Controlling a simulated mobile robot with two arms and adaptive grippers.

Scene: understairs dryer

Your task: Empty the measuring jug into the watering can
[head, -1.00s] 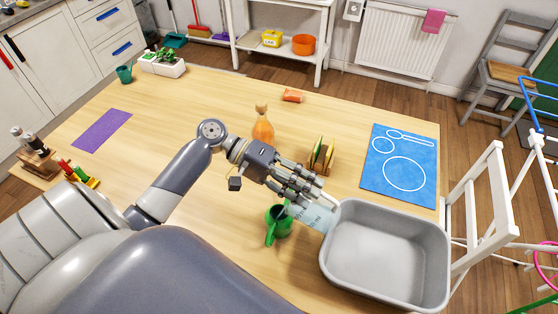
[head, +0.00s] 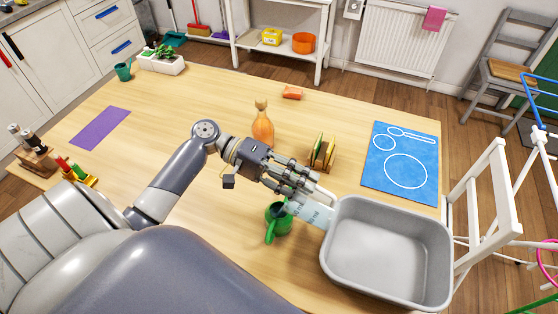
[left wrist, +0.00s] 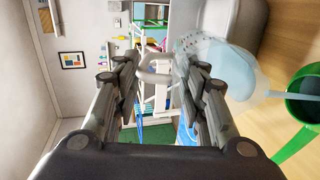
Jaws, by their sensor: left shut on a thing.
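The measuring jug (head: 315,213) is clear with pale blue markings. It is tipped far over, its mouth toward the green watering can (head: 278,224), which stands on the table. My left gripper (head: 312,191) is shut on the jug's handle, just above and right of the can. In the left wrist view the jug (left wrist: 222,68) lies right of the fingers, with its pale handle (left wrist: 155,68) between them. A thin pale strip runs from the jug to the can's opening (left wrist: 305,98); I cannot tell whether it is liquid or the lip. My right gripper is out of view.
A grey basin (head: 386,255) stands close right of the jug. An orange bottle (head: 263,128) and a rack with upright plates (head: 322,152) stand behind the gripper. A blue mat (head: 400,165) lies at the right. The table's middle left is clear.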

